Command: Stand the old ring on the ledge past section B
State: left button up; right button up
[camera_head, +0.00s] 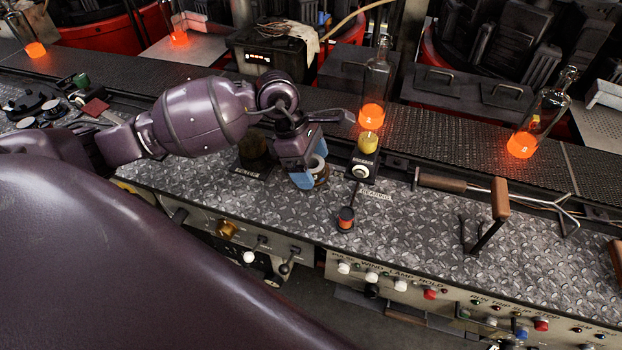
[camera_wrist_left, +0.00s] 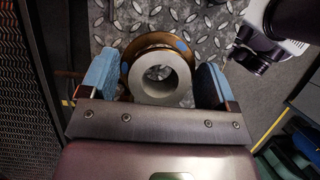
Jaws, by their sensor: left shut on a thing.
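My left gripper (camera_head: 308,176), with blue finger pads, is low over the diamond-plate bench top and shut on a ring. The ring (camera_head: 317,165) is pale grey with a round hole and a brown rim beside it. In the left wrist view the grey ring (camera_wrist_left: 137,82) sits between the two blue pads (camera_wrist_left: 155,80), with a wider brass-brown rim (camera_wrist_left: 128,68) behind it. I cannot tell whether grey and brown parts are one piece, or whether it touches the bench. The ledge and section B cannot be made out; labels are too small to read.
A dark block on a labelled black plate (camera_head: 250,172) stands left of the gripper. A black station with a white knob (camera_head: 361,171) and yellow top is close on its right. Glowing bottles (camera_head: 373,95) stand behind. Wooden-handled tools (camera_head: 500,197) occupy the right.

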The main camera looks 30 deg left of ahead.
pick_arm(q)
jog(key=shift+f, duration=2.7)
jog(key=o, duration=1)
jog(key=shift+f, duration=0.1)
jog(key=shift+c, duration=0.2)
jog(key=v, duration=1.2)
